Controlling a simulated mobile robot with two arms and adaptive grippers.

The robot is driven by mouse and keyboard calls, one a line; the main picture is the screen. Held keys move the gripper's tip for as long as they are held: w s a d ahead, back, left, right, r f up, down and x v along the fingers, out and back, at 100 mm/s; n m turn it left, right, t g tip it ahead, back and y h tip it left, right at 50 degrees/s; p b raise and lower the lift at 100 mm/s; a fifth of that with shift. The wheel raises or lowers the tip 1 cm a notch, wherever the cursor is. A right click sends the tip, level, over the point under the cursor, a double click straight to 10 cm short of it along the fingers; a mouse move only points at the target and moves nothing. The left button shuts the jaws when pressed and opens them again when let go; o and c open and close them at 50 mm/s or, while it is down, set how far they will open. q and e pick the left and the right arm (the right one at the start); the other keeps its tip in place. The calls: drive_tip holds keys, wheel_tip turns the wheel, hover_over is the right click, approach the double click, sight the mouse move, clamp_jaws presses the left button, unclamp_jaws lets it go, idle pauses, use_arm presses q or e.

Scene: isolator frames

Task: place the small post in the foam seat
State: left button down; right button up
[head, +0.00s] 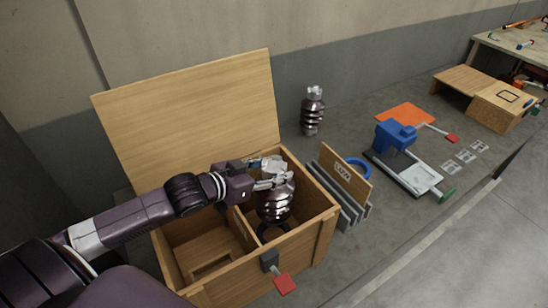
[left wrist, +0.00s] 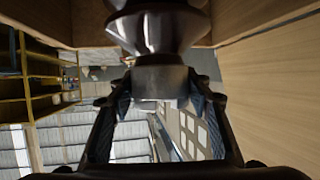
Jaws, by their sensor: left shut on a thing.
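A dark, shiny ribbed post (head: 277,203) is upright at the right compartment of an open wooden crate (head: 322,215). My left gripper (head: 272,178) is shut on the top of this post. In the left wrist view, the two fingers of the gripper (left wrist: 158,105) hold the end cap of the post (left wrist: 158,30). Below the post, a dark curved piece (head: 272,234) shows in the compartment; I cannot tell whether it is the foam seat or whether the post touches it. A second ribbed post (head: 313,112) stands on the bench behind the crate. My right gripper is out of view.
The crate's lid (head: 190,110) stands open behind my arm. A red-tipped latch (head: 285,283) sticks out in front. Upright panels (head: 345,180), a blue ring (head: 358,168) and a blue clamp device (head: 395,138) are to the right. An orange mat (head: 403,115) lies farther back.

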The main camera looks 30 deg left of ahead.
sight(259, 202)
use_arm(q)
drive_tip(key=shift+w+d+f+p, duration=0.1)
drive_tip(key=shift+w+f+p, duration=0.05)
drive_tip(key=shift+f, duration=2.45)
drive_tip(key=shift+w+f+p, duration=0.1)
drive_tip(key=shift+f+p, duration=0.05)
drive_tip(key=shift+f, duration=2.45)
drive_tip(key=c, duration=1.4)
unclamp_jaws()
drive_tip(key=shift+s+f, duration=0.3)
drive_tip(key=shift+f, duration=0.3)
drive_tip(key=o, duration=0.4)
drive_tip(key=shift+s+r, duration=0.1)
drive_tip(key=shift+s, duration=0.05)
drive_tip(key=shift+s+r+p, duration=0.1)
drive_tip(key=shift+p, duration=0.2)
drive_tip(key=p+v, duration=0.4)
drive_tip(key=v, duration=0.1)
drive_tip(key=shift+r, duration=0.1)
drive_tip(key=shift+f+p+v, duration=0.2)
drive_tip(key=shift+p+v, duration=0.75)
drive_tip(key=shift+v, duration=0.1)
